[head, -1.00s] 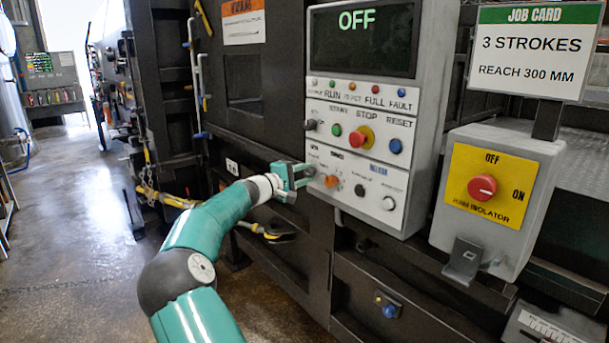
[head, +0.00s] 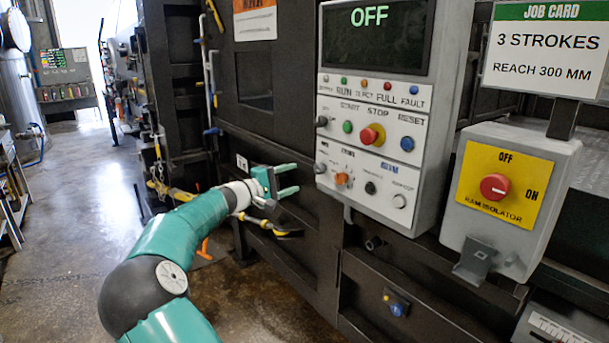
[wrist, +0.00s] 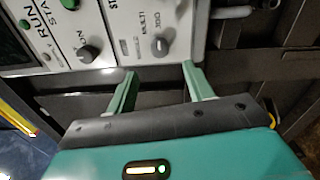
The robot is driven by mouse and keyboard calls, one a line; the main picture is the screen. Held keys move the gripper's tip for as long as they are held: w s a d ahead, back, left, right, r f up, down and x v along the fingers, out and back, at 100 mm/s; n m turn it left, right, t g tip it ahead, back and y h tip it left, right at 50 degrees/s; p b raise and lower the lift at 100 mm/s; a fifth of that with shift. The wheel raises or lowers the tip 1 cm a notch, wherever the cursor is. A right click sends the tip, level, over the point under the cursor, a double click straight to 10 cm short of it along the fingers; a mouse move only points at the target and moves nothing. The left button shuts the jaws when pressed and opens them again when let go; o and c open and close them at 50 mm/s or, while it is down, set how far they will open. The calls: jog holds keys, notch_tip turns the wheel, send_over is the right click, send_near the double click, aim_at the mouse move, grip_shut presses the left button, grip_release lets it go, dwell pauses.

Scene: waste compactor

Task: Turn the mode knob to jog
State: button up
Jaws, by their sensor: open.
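The control panel (head: 360,215) is a light grey box. The mode knob (wrist: 159,45) is a small dark grey round knob beside the words MULTI and JOG in the wrist view. In the head view the mode knob (head: 319,168) is at the panel's lower left edge.
A similar dark knob (head: 321,121) sits just above. An orange knob (head: 342,179), a red stop button (head: 372,135) and other buttons are close by. The display (head: 375,38) reads OFF. The isolator box (head: 470,215) and job card (head: 545,48) are at right.

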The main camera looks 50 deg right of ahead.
jog(key=shift+v, duration=2.15)
jog(key=s+a+f+m+t+y, duration=0.2)
jog(key=s+a+f+t+y, duration=0.1)
jog(key=s+a+f+y, duration=0.6)
jog(key=s+a+n+t+y, duration=0.1)
jog(key=s+a, duration=0.4)
jog(key=a, duration=0.6)
jog(key=s+a+n+t+y, duration=0.1)
jog(key=s+a+t+y, duration=0.2)
jog(key=a, duration=0.9)
jog(key=s+a+n+t+y, duration=0.1)
jog(key=s+a+t+y, duration=0.1)
jog(key=s+a+y, duration=0.3)
jog(key=s+a+r, duration=0.1)
jog(key=s+a, duration=0.2)
jog(key=a, duration=0.4)
jog(key=shift+a+t, duration=0.15)
jog(key=shift+t, duration=0.25)
